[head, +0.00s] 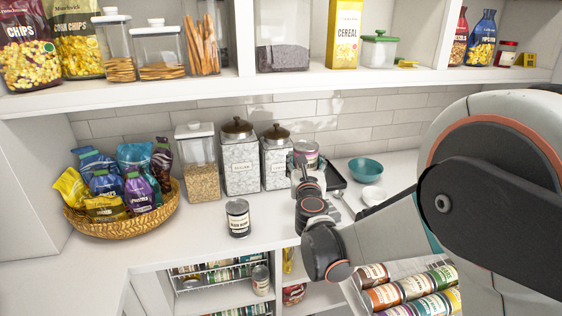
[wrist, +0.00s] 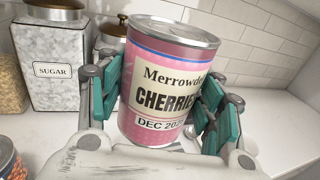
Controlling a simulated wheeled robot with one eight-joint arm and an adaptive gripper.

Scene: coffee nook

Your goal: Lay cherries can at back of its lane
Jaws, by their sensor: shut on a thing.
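The cherries can (head: 306,152) is pink with a cream label and a silver lid. In the wrist view the can (wrist: 160,72) stands nearly upright, tilted slightly, with its label facing the camera. My gripper (head: 307,168) holds it above the counter, its teal finger pads on both sides of the can in the wrist view (wrist: 163,95). A can rack (head: 360,297) at the lower right holds several cans (head: 415,288) lying on their sides in rows. My arm hides part of this rack, and its back is not clear to see.
A black-labelled can (head: 238,218) stands on the counter (head: 190,240) left of my gripper. Behind are sugar canisters (head: 240,158), a dark tray (head: 335,178) and a teal bowl (head: 365,169). A snack basket (head: 130,222) is at left. Wire shelves (head: 215,278) with cans are below.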

